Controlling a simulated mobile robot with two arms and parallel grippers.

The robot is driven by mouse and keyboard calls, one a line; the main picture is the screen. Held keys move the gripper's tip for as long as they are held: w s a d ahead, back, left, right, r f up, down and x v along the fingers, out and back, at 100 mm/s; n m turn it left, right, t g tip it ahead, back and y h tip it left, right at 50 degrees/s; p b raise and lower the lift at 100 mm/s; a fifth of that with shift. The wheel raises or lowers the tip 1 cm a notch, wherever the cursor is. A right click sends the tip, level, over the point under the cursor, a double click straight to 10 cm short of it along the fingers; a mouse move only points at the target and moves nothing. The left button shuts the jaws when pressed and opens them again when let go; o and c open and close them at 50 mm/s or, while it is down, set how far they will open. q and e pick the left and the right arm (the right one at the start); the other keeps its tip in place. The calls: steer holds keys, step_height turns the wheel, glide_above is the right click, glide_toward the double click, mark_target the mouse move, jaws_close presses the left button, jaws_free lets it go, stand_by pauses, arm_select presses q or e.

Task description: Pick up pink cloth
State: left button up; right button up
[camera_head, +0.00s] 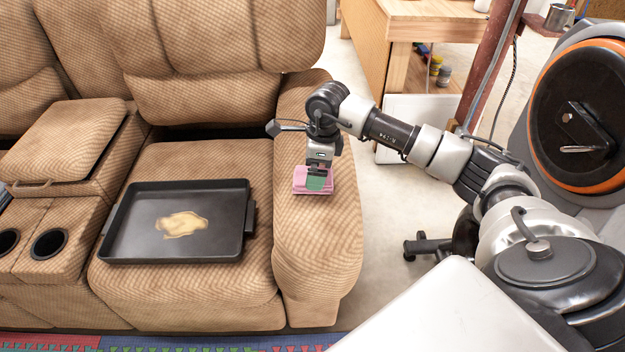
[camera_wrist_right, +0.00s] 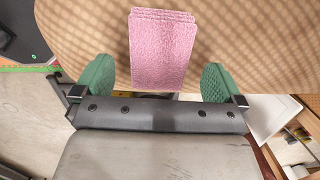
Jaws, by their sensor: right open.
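A folded pink cloth (camera_head: 301,180) lies on the right armrest of the tan recliner. It also shows in the right wrist view (camera_wrist_right: 162,48), upright in the picture between the two green fingertips. My right gripper (camera_head: 316,184) is over the cloth on the armrest, pointing down. In the right wrist view my right gripper (camera_wrist_right: 160,82) is open, with a clear gap between each finger and the cloth's sides. The head view cannot show whether the fingertips reach down beside the cloth. My left gripper is not in view.
A black tray (camera_head: 135,245) with a tan stain lies on the recliner seat (camera_head: 200,305) left of the armrest (camera_head: 315,255). A wooden workbench (camera_head: 400,60) stands behind on the right. An exercise bike with a large black and orange wheel (camera_head: 585,110) stands at the far right.

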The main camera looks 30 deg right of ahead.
steer(key=f, duration=0.3)
steer(key=shift+w+a+f, duration=0.1)
steer(key=shift+a+f, duration=0.05)
steer(key=shift+a, duration=0.05)
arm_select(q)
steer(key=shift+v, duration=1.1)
arm_select(e)
steer(key=shift+c, duration=0.3)
steer(key=c, duration=0.9)
